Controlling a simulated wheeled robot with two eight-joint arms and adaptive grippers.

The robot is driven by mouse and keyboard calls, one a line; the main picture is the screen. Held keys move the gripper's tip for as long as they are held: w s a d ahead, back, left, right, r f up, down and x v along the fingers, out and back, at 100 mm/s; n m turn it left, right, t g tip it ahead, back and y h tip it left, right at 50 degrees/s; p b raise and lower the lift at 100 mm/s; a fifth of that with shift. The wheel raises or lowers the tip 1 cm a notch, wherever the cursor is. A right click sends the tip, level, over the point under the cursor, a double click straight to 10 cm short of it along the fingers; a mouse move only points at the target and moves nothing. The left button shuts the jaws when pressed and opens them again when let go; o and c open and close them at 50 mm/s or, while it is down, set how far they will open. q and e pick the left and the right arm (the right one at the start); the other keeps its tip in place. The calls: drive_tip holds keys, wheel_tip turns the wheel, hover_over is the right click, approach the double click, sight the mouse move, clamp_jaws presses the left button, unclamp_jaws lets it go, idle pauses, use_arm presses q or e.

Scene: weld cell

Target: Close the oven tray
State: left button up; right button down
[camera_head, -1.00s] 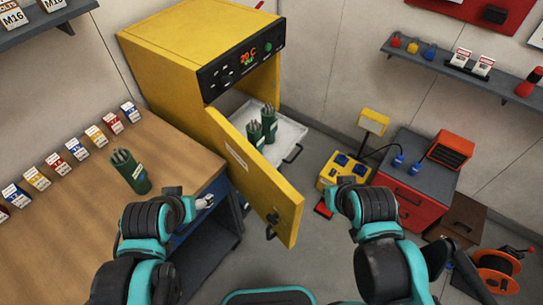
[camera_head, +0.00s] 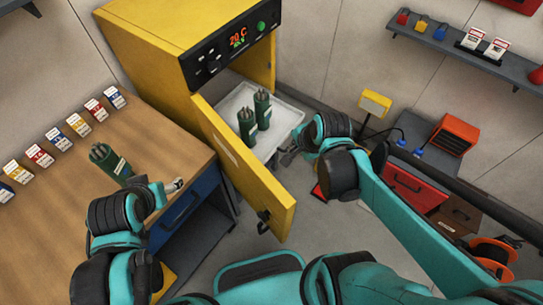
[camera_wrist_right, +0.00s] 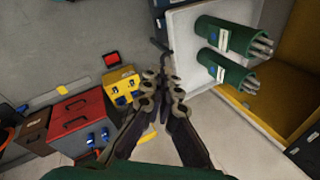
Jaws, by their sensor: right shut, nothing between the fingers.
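The oven tray (camera_head: 287,112) is a light grey tray pulled out of the yellow oven (camera_head: 150,45). It holds two green canisters of rods (camera_head: 247,127). The oven door (camera_head: 240,165) stands open to the left of the tray. My right gripper (camera_head: 287,157) is at the tray's front edge in the head view. In the right wrist view it (camera_wrist_right: 161,82) is shut and empty, close to the front of the tray (camera_wrist_right: 190,45) and its dark handle (camera_wrist_right: 166,45); contact cannot be told. My left gripper (camera_head: 176,185) is over the workbench edge, its fingers too small to read.
The wooden workbench (camera_head: 60,215) at left carries another green canister (camera_head: 110,161) and a row of small labelled boxes. The open door lies between my arms.

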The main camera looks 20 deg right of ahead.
drive_tip(key=w+a+f+m+b, duration=0.1)
drive_tip(key=w+f+m+b, duration=0.2)
drive_tip(key=f+m, duration=0.3)
drive_tip(key=w+a+f+m+g+y+b, duration=0.1)
drive_tip(key=w+f+m, duration=0.4)
drive_tip(key=f, duration=0.6)
drive_tip(key=shift+w+a+f+m+y+b, duration=0.2)
drive_tip(key=shift+w+a+m+y+b, duration=0.15)
drive_tip(key=shift+a+m+b, duration=0.6)
drive_tip(key=shift+w+d, duration=0.1)
drive_tip(key=shift+d, duration=0.1)
